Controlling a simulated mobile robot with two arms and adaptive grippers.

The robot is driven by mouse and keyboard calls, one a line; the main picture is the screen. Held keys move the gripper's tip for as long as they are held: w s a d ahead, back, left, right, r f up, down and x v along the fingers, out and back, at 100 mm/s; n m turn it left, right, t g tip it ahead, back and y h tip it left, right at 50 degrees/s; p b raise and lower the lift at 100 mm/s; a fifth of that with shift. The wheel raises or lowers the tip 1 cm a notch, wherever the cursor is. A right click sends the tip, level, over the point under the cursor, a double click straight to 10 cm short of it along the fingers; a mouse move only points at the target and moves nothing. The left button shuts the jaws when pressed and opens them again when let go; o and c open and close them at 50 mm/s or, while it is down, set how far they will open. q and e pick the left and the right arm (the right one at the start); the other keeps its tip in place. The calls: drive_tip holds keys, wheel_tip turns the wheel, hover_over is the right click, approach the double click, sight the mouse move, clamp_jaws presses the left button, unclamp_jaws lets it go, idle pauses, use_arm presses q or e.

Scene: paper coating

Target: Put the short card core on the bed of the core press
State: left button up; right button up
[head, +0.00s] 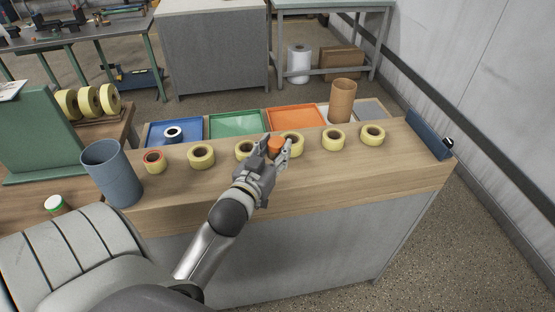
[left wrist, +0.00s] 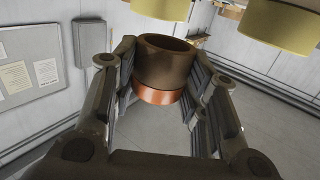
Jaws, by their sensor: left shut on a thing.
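My left gripper (head: 275,150) is shut on a short brown card core (left wrist: 165,62), held between its two fingers. An orange-red band shows at the lower end of the core in the left wrist view. In the head view the core shows as a small orange-brown end (head: 276,143) between the fingertips, over the middle of the bench. I cannot tell from the head view how high it is. I cannot pick out the core press or its bed with certainty. My right gripper is not in view.
Several yellow rolls (head: 201,155) stand in a row on the wooden bench (head: 330,185). Behind are blue, green (head: 236,124) and orange (head: 295,118) trays and a tall brown tube (head: 341,100). A grey-blue cylinder (head: 112,175) stands left; a blue plate (head: 428,136) is at the right end.

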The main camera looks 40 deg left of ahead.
use_arm(q)
drive_tip(key=shift+w+f, duration=0.45)
drive_tip(key=shift+f, duration=0.05)
drive_tip(key=shift+w+f, duration=0.2)
drive_tip(key=shift+f, duration=1.6)
drive_tip(key=shift+f, duration=0.15)
drive_tip(key=o, duration=0.9)
